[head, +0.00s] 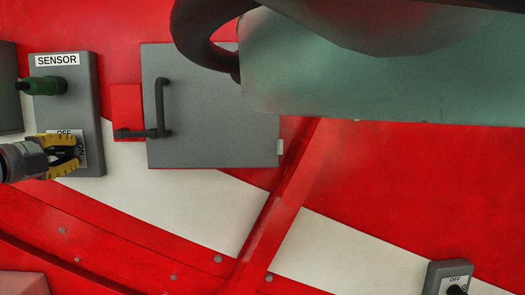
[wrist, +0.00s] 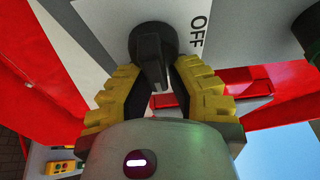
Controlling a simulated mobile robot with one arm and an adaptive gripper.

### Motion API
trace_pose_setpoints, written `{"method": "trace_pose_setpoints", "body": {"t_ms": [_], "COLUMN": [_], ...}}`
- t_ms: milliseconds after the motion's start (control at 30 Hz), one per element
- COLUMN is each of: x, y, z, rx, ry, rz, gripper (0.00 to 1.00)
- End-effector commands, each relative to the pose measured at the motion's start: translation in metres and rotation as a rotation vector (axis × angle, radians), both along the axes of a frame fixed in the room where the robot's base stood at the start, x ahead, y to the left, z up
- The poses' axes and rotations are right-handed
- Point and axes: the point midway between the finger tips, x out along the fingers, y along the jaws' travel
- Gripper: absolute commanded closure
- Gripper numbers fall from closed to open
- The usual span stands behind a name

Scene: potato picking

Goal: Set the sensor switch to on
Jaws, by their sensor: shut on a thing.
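The grey sensor box (head: 85,110) is at the left in the head view, with a SENSOR label at its top. A plate with OFF above and ON at the right sits low on it. My gripper (head: 76,153), with yellow fingers, reaches in from the left over this plate and hides the switch there. In the wrist view, the black switch knob (wrist: 152,62) stands between the fingertips of my gripper (wrist: 158,78), which are shut on it. The OFF mark (wrist: 197,32) shows to the right of the knob. I cannot tell which mark the knob points to.
A green knob (head: 48,85) sticks out above the switch. A grey door (head: 215,120) with a dark handle (head: 162,108) is to the right. Another OFF switch box (head: 445,275) is at the lower right. A large grey-green part covers the upper right.

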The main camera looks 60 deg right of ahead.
Motion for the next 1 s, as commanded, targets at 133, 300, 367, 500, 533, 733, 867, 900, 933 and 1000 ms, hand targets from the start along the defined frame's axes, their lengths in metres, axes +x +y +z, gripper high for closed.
{"method": "trace_pose_setpoints", "body": {"t_ms": [133,300,367,500,533,733,867,900,933,1000], "x": [0.012,0.012,0.011,0.009,0.009,0.006,0.005,0.004,0.003,0.001], "y": [0.011,0.011,0.011,0.009,0.008,0.006,0.009,0.012,0.016,0.026], "z": [-0.002,-0.002,-0.002,-0.002,-0.002,-0.002,-0.002,-0.002,-0.002,-0.003], "rx": [0.004,0.005,0.006,0.008,0.009,0.009,0.01,0.01,0.01,0.013], "ry": [0.001,0.0,0.001,0.0,0.0,-0.001,-0.002,-0.002,-0.001,-0.002], "rz": [0.051,0.051,0.051,0.042,0.04,0.028,0.026,0.027,0.028,0.03], "gripper": [1.0,1.0,0.74,0.6,0.57,0.56,0.56,0.56,0.56,0.56]}}
